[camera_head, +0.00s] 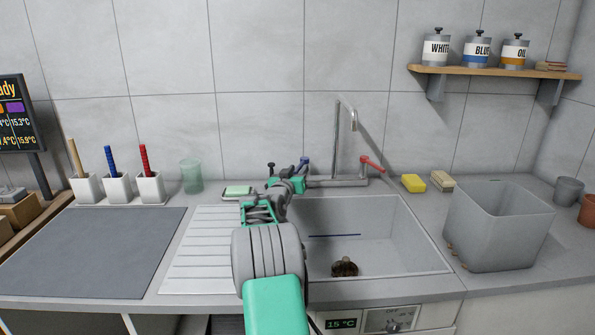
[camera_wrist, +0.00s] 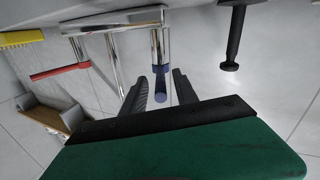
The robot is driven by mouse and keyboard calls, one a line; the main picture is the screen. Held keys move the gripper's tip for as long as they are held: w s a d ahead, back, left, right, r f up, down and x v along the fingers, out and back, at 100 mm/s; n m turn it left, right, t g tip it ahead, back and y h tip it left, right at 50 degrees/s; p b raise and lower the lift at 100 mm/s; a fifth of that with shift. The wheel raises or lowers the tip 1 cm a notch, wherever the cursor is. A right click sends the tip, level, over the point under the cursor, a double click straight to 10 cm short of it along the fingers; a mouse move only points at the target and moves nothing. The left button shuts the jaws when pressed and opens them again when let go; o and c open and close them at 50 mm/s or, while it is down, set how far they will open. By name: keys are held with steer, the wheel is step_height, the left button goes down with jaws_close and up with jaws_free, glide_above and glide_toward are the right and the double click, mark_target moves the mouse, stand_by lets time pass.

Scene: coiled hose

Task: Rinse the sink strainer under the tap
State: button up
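The chrome tap (camera_head: 337,140) stands behind the sink (camera_head: 420,232), with a red lever (camera_head: 372,163) on its right and a blue lever (camera_head: 305,161) on its left. No water shows under the spout. A dark brown round thing (camera_head: 344,268) on the sink floor may be the strainer; its detail is too small to tell. My gripper (camera_head: 298,180) is at the tap's left end. In the wrist view my gripper (camera_wrist: 159,76) is open, with the blue lever (camera_wrist: 160,88) between its separated fingers. The red lever (camera_wrist: 60,72) is off to the left there.
A black knobbed post (camera_wrist: 232,40) stands close beside my gripper. A yellow sponge (camera_head: 413,183) and a brush (camera_head: 441,181) lie right of the tap. A grey bin (camera_head: 497,228) stands right of the sink. The ribbed drainboard (camera_head: 205,250) is clear in front.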

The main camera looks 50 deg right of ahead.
jaws_close()
stand_by(0.4)
stand_by(1.1)
